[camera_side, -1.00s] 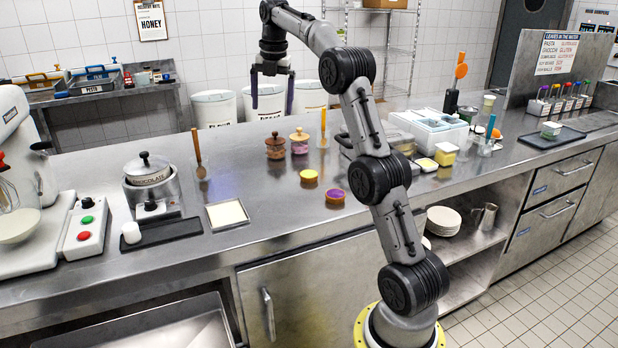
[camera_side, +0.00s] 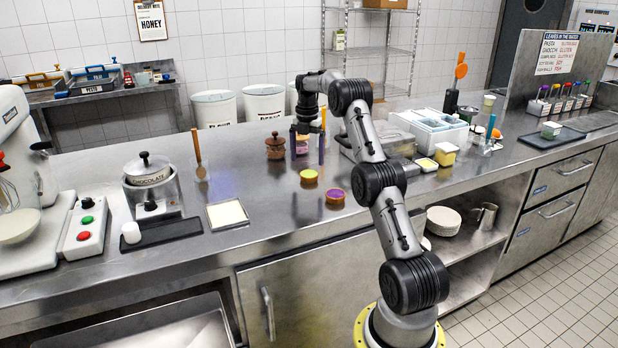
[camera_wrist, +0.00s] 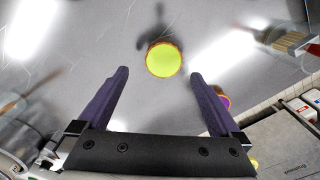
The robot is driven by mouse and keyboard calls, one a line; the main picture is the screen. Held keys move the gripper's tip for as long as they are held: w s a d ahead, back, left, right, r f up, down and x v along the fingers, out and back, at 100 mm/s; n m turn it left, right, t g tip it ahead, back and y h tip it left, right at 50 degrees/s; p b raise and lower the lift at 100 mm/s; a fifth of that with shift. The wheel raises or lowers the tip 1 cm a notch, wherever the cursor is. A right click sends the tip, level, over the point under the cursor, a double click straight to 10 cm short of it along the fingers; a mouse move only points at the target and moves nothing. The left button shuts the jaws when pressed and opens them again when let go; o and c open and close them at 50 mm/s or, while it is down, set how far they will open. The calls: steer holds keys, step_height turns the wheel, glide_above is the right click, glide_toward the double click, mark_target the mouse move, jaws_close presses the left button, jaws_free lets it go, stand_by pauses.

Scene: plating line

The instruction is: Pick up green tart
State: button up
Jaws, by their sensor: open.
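The green tart (camera_side: 309,176) is a small round tart with an orange-brown rim and yellow-green top on the steel counter. In the wrist view the green tart (camera_wrist: 163,59) lies ahead of the fingertips, between their lines. My gripper (camera_side: 307,160) is open and empty, pointing down above the counter, behind the tart in the side view. Its two purple fingers also frame the wrist view (camera_wrist: 160,78). The fingers are apart from the tart. A purple-topped tart (camera_side: 335,195) sits to the right of and nearer than the green one.
A brown lidded jar (camera_side: 275,147) and a purple jar with a tan lid (camera_side: 299,142), partly behind my gripper, stand behind the tart. A white square board (camera_side: 227,214) lies left. A white container box (camera_side: 432,128) stands right.

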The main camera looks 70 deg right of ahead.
mark_target(309, 173)
steer(key=shift+s+f, duration=0.15)
steer(key=shift+f, duration=1.3)
steer(key=shift+s+f, duration=0.1)
steer(key=shift+f, duration=1.35)
steer(key=shift+c, duration=0.3)
steer(key=c, duration=0.7)
